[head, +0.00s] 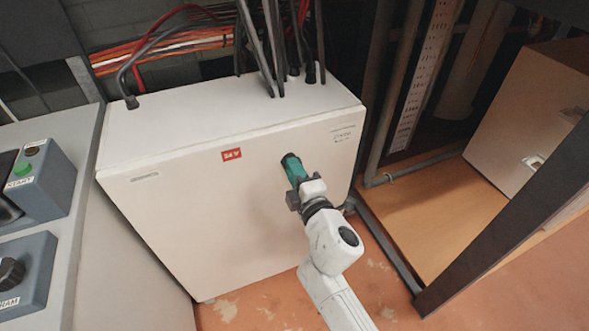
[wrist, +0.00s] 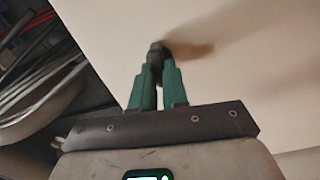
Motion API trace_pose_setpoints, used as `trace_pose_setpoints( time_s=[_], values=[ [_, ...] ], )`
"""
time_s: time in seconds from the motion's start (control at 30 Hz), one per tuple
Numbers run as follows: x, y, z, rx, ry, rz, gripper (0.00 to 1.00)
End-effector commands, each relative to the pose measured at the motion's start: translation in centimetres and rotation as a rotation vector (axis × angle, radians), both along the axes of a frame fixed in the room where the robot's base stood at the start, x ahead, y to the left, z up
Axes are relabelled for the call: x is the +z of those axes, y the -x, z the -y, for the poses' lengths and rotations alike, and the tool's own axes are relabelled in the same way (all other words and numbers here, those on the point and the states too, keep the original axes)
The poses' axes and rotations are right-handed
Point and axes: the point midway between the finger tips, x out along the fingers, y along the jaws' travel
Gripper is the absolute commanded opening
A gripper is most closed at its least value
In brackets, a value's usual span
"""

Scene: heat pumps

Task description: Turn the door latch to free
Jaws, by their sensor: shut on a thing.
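The white cabinet (head: 210,205) has a broad front door with a red "24 V" label (head: 231,155). My gripper (head: 291,164) reaches the right part of this door with its green fingers. In the wrist view my gripper (wrist: 158,70) is shut on the door latch (wrist: 157,49), a small dark piece between the fingertips in front of the pale door. The fingers hide part of the latch, so its exact turn cannot be told. In the head view the latch is mostly hidden by the fingers. The door looks closed.
Dark cables (head: 262,45) enter the cabinet top. A grey console (head: 35,230) with a green start button (head: 23,168) stands at the left. A dark frame post (head: 510,215) and a wooden-floored bay with a pale box (head: 530,125) are at the right.

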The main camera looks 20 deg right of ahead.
Motion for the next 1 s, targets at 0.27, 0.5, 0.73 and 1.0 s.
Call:
trace_pose_setpoints(
  time_s=[0.27,0.5,0.73,1.0],
  values=[
    [-0.14,0.02,-0.11,0.002,0.1,-0.002,0.0],
    [-0.18,0.02,-0.12,0.002,0.126,-0.002,0.0],
    [-0.2,0.03,-0.13,0.002,0.127,-0.002,0.0],
    [-0.16,0.02,-0.1,0.002,0.125,-0.002,0.31]
  ],
)
